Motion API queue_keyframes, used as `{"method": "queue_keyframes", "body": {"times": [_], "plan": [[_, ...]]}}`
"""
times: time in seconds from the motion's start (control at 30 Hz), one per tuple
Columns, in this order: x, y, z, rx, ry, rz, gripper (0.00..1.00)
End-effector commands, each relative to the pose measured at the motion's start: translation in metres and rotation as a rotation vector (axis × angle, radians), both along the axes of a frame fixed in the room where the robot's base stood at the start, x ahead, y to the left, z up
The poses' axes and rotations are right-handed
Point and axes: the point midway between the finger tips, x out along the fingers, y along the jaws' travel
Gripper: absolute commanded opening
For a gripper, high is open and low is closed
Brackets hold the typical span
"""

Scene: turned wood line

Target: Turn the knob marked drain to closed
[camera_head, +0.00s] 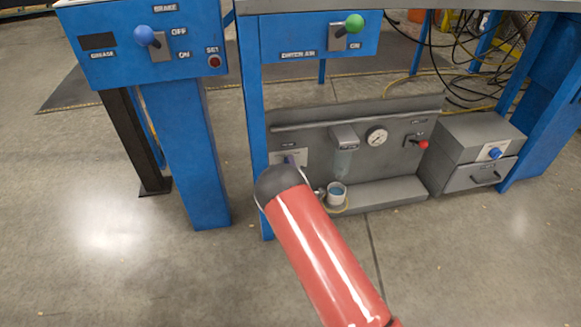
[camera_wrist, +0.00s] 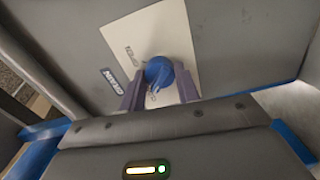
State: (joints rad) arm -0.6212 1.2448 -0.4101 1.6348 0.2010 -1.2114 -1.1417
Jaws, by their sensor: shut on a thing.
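The blue drain knob (camera_wrist: 157,72) sits on a pale plate (camera_wrist: 165,35) on a grey panel in the wrist view. A dark label reading DRAIN (camera_wrist: 114,79) is beside it. One printed word on the plate, left of the knob, appears to read OPEN; other print is too blurred to read. My gripper (camera_wrist: 160,84) is shut on the knob, one finger on each side. In the head view the plate (camera_head: 279,158) shows on the low grey panel (camera_head: 315,121), and my red arm and dark wrist hide most of the gripper and knob.
Beside my wrist stands a small cup (camera_head: 337,194). Further right are a filter bowl (camera_head: 343,150), a gauge (camera_head: 376,137), a red-tipped lever (camera_head: 422,144) and a grey drawer box (camera_head: 478,150). A blue post (camera_head: 253,120) stands close left. Bench and control boxes overhang above.

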Motion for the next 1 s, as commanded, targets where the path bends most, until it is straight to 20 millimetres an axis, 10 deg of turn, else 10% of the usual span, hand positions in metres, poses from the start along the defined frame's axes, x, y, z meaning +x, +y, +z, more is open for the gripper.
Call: {"method": "queue_keyframes", "body": {"times": [0.43,0.47,0.6,1.0], "plan": [[-0.0007,-0.0008,-0.0017,-0.012,0.000,-0.001,0.09],[-0.0007,-0.0007,-0.0018,-0.013,0.001,-0.001,0.33],[-0.0006,-0.0005,-0.0014,-0.011,0.000,-0.001,0.52],[-0.0083,-0.0024,-0.0002,-0.010,0.000,-0.001,0.54]]}}
